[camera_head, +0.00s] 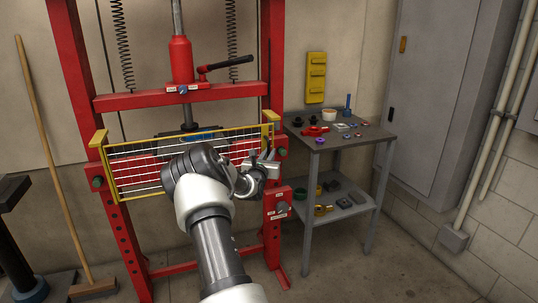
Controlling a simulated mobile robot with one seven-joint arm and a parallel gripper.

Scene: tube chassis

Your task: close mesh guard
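The mesh guard (140,161) is a yellow frame with wire mesh. It spans the front of the red press (70,62) between its two uprights, at mid height. My arm crosses in front of the guard and hides much of its lower middle and right part. My gripper (263,154) is at the guard's right end, by the right upright and below the yellow bracket (270,116). Its fingers look spread apart with nothing between them. Whether they touch the guard's frame cannot be told.
A grey side table (358,137) with small tools and parts stands right of the press. A grey cabinet (435,90) is farther right. A broom (60,165) leans on the left. The floor at the lower right (400,262) is clear.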

